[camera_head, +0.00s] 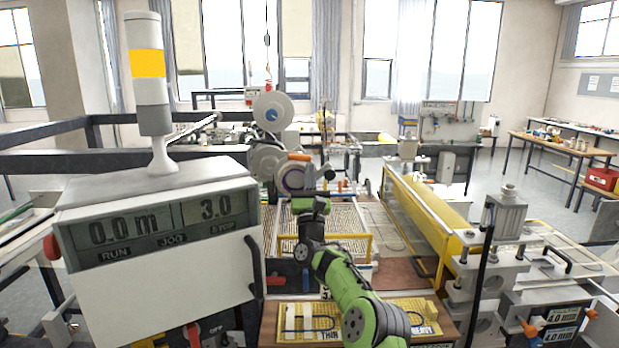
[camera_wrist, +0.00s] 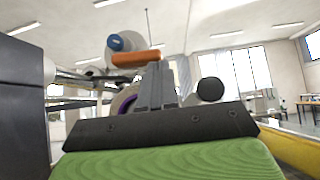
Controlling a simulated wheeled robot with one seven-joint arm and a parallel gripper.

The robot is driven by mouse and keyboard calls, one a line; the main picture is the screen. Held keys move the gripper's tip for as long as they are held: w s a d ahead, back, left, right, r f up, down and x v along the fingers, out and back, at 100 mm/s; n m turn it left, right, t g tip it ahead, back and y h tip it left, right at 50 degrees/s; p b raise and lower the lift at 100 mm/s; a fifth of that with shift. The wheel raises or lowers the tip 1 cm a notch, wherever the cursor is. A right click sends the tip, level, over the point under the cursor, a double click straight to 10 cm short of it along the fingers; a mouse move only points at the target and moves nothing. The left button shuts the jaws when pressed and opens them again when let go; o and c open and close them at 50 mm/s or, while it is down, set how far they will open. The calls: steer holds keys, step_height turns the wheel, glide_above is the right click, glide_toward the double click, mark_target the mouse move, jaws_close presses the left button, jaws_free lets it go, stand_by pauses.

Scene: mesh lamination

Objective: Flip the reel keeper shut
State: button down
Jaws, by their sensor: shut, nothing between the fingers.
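The part I take for the reel keeper is an orange bar (camera_head: 299,156) at the reel stand, beyond my gripper. It also shows in the wrist view as an orange bar (camera_wrist: 135,58), lying nearly level just left of and above the fingertips. My gripper (camera_wrist: 158,68) is shut and empty, its grey fingers together and pointing toward the reels. In the head view my gripper (camera_head: 309,181) partly covers a reel with a purple core (camera_head: 292,179). I cannot tell whether the fingers touch the orange bar. A dark round knob (camera_wrist: 210,89) shows right of the fingers.
A white reel with a blue hub (camera_head: 272,113) stands above the orange bar. A control box with a display (camera_head: 155,235) and signal lamp (camera_head: 149,75) fills the left. A yellow guard (camera_head: 430,205) runs along the right. A yellow-framed mesh bed (camera_head: 345,246) lies below my wrist.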

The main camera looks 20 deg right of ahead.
steer(key=shift+s+d+r+n+t+y+b, duration=0.15)
steer(key=shift+n+t+y+b, duration=0.2)
steer(key=shift+n+y, duration=0.6)
steer(key=shift+s+d+r+n+t+y+p, duration=0.15)
steer(key=shift+r+n+y+p, duration=0.6)
steer(key=shift+n+y, duration=0.85)
steer(key=shift+d+r+n+y+p, duration=0.3)
steer(key=shift+r+n+y+p, duration=0.2)
steer(key=shift+r+n+y, duration=0.8)
steer(key=shift+s+d+r+n+t+y+p, duration=0.15)
steer(key=shift+r+n+y+p, duration=0.45)
steer(key=shift+n+y, duration=1.25)
steer(key=shift+w+f, duration=0.1)
